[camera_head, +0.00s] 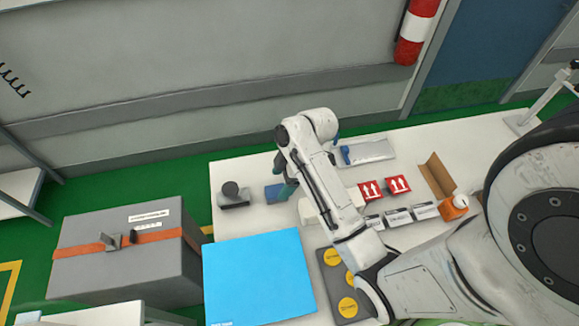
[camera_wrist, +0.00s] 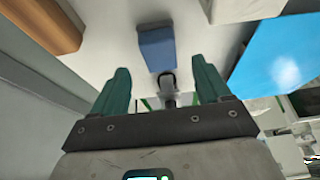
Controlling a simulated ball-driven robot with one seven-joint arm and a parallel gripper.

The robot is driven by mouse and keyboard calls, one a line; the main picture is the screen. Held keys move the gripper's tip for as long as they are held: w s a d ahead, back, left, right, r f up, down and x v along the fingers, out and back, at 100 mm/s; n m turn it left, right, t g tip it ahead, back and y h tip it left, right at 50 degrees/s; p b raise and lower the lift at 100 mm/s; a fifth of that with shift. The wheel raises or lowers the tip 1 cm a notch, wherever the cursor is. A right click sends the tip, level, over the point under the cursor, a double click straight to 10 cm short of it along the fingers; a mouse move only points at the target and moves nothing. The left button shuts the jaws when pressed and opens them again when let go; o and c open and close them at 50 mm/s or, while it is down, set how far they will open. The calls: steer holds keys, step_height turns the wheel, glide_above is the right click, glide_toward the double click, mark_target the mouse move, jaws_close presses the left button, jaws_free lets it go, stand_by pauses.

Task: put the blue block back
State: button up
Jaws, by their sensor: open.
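The blue block (camera_head: 273,194) lies on the white table, near its far left part, with a dark knobbed object to its left. My gripper (camera_head: 285,177) is beside it on the right and partly covers it in the head view. In the wrist view the blue block (camera_wrist: 156,48) lies ahead of my gripper (camera_wrist: 160,70). The two teal fingers are spread apart with nothing held between them. The block's place of origin cannot be told from these frames.
The dark knobbed object (camera_head: 233,196) stands close to the block. A bright blue sheet (camera_head: 258,278) covers the table's front left. Red arrow-marked boxes (camera_head: 370,191), a grey tray (camera_head: 372,152) and a dark tray with yellow discs (camera_head: 331,283) lie to the right. A grey case (camera_head: 125,270) stands left of the table.

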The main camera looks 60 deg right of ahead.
steer(key=v, duration=0.6)
steer(key=shift+s+r, duration=0.2)
steer(key=shift+r, duration=0.15)
